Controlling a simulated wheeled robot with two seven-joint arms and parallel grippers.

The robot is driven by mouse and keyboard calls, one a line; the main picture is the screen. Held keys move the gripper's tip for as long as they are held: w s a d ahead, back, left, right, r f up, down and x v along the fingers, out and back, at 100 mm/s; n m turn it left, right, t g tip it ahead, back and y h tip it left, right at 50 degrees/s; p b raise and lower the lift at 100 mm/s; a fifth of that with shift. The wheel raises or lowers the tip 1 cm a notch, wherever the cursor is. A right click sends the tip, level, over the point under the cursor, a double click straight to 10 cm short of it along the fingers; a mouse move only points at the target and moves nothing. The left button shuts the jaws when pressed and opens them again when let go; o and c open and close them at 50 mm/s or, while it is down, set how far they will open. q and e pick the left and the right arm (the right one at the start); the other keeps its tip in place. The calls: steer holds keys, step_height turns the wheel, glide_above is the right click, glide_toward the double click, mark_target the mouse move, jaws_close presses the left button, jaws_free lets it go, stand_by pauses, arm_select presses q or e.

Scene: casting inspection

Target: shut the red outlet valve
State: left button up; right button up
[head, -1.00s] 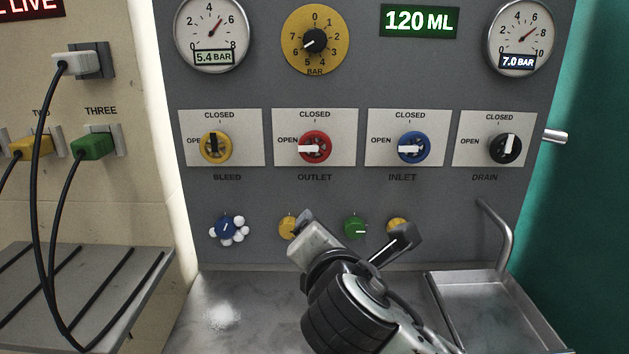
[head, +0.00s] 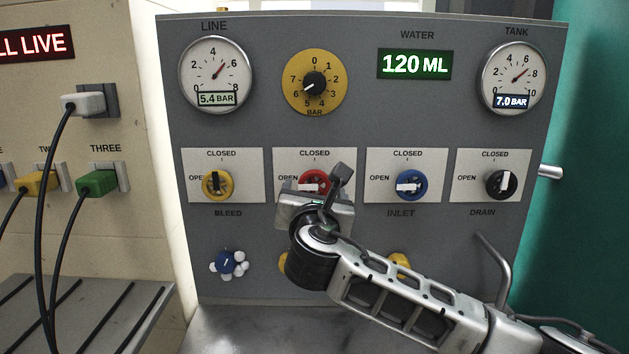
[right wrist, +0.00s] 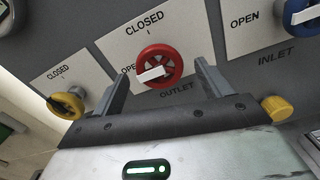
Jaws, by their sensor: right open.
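The red outlet valve (head: 318,177) is on the panel, partly hidden by my right gripper in the head view. In the right wrist view the valve (right wrist: 176,55) shows fully. Its white handle (right wrist: 151,75) lies roughly sideways, pointing left toward OPEN. The CLOSED mark is above the knob. My right gripper (right wrist: 161,78) is open, with one finger on each side of the red knob in that view. It holds nothing. I cannot tell whether the fingers touch the knob. My left gripper is not in view.
The yellow bleed valve (head: 217,184) is to the left. The blue inlet valve (head: 412,185) and black drain valve (head: 502,184) are to the right. Small knobs, including a blue one (head: 227,262), sit below. A bent pipe (head: 495,265) stands at lower right.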

mark_target(315, 188)
steer(key=shift+w, duration=1.9)
steer(key=c, duration=1)
